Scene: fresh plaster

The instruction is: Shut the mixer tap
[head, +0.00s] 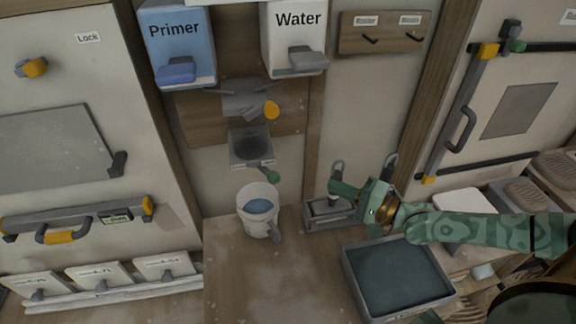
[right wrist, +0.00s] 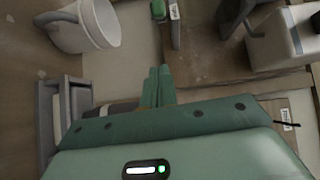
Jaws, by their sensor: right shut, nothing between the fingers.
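The mixer (head: 242,102) is a grey wall fitting with a yellow knob, between the Primer and Water dispensers. Below it is a grey square funnel (head: 251,150). A lever with a green knob (head: 273,177), which looks like the tap handle, sticks out under the funnel to the lower right. The knob seems to show at the top of the right wrist view (right wrist: 158,9). A white bucket (head: 259,222) with blue-grey contents stands below; it also shows in the right wrist view (right wrist: 88,28). My right gripper (head: 334,187) is shut and empty, right of the knob and apart from it.
Blue Primer (head: 177,40) and white Water (head: 294,45) dispensers hang above. A grey metal holder (head: 327,214) is on the counter close under my right gripper. A dark-filled tray (head: 397,280) lies below my right arm. The counter left of it (head: 270,285) is clear.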

